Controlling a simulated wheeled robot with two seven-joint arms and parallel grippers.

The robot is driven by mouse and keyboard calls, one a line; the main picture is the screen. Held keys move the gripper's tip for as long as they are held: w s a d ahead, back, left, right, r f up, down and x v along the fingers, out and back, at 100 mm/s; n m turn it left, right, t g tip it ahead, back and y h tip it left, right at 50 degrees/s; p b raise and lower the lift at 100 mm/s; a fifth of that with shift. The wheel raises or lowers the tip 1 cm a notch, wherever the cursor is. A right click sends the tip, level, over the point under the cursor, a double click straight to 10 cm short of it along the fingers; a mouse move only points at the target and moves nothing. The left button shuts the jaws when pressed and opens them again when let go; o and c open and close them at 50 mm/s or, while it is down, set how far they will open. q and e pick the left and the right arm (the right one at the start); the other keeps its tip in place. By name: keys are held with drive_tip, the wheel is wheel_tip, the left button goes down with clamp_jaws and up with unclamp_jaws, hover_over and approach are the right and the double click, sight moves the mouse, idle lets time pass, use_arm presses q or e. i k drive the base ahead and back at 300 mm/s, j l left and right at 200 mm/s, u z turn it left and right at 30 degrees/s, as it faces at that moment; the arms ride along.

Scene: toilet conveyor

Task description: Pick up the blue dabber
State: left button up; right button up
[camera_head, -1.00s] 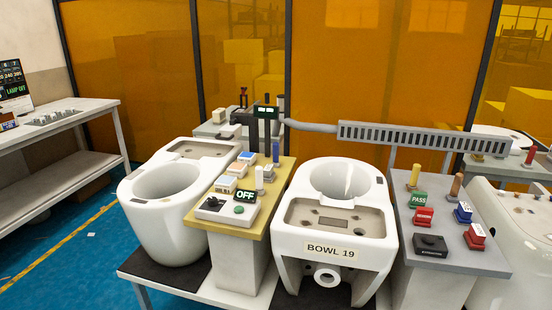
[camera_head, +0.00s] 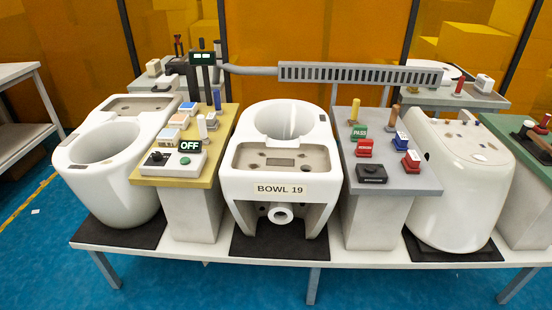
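A slim upright blue dabber (camera_head: 217,99) stands toward the back right of the yellow-topped stand (camera_head: 228,118), between the left toilet bowl and the middle one. A white upright dabber (camera_head: 202,126) stands in front of it, a little to the left. Neither of my grippers shows in the head view, so I see nothing held.
The stand also bears several small boxes (camera_head: 179,121) and a control box (camera_head: 172,160) reading OFF. BOWL 19 (camera_head: 283,175) stands to its right, the left bowl (camera_head: 110,150) to its left. A grey stand (camera_head: 415,183) holds stamps and dabbers. Blue floor is clear in front.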

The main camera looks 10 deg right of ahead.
sight(216, 93)
drive_tip(key=i+j, duration=0.2)
drive_tip(key=j, duration=0.15)
drive_tip(key=i+j, duration=0.2)
drive_tip(key=j, duration=0.15)
drive_tip(key=i+j+z, duration=0.1)
drive_tip(key=i+j, duration=0.3)
drive_tip(key=j, duration=0.25)
